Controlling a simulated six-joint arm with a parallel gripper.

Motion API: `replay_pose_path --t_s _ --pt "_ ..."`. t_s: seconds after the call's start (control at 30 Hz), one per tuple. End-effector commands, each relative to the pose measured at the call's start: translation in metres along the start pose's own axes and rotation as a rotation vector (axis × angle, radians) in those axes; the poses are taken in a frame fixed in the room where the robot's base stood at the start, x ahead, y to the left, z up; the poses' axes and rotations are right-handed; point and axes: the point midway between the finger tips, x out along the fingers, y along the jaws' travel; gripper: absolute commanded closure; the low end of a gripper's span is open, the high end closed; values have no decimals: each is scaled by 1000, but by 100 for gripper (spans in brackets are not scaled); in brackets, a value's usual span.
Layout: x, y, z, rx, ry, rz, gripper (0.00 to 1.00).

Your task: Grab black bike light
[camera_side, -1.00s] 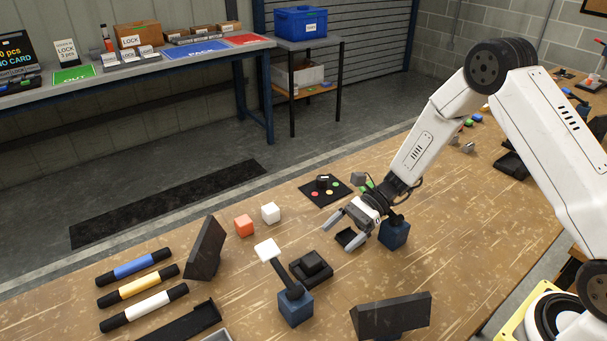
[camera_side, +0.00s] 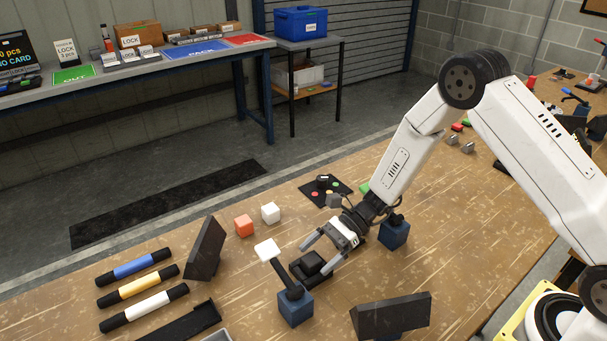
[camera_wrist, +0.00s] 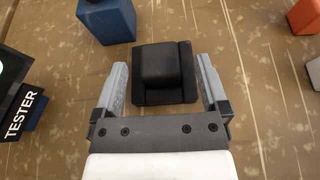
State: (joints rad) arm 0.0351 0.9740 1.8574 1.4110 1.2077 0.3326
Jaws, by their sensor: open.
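The black bike light (camera_side: 311,263) sits on the wooden table, a small dark block on a flat black base. In the wrist view the bike light (camera_wrist: 166,72) lies ahead of and between the open fingers. My gripper (camera_side: 324,260) is open and empty, with its two grey fingers reaching over the light from the right side. In the wrist view my gripper (camera_wrist: 163,75) shows one finger on each side of the light's near end, with a gap at both sides. I cannot tell the exact height of the fingertips above the table.
A blue block with a white-topped lever (camera_side: 295,306) stands close in front of the light, and also shows in the wrist view (camera_wrist: 107,20). An orange cube (camera_side: 244,225) and white cube (camera_side: 270,213) lie behind. A dark tester display (camera_side: 391,315) stands front right.

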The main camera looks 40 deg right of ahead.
Motion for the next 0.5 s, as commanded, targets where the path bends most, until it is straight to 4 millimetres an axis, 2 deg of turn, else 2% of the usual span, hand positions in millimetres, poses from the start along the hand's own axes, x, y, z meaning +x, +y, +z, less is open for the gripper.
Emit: replay_pose_path --t_s 0.47,0.5 --pt "0 0 0 0 0 0 6" --pt "0 0 0 0 0 0 15"
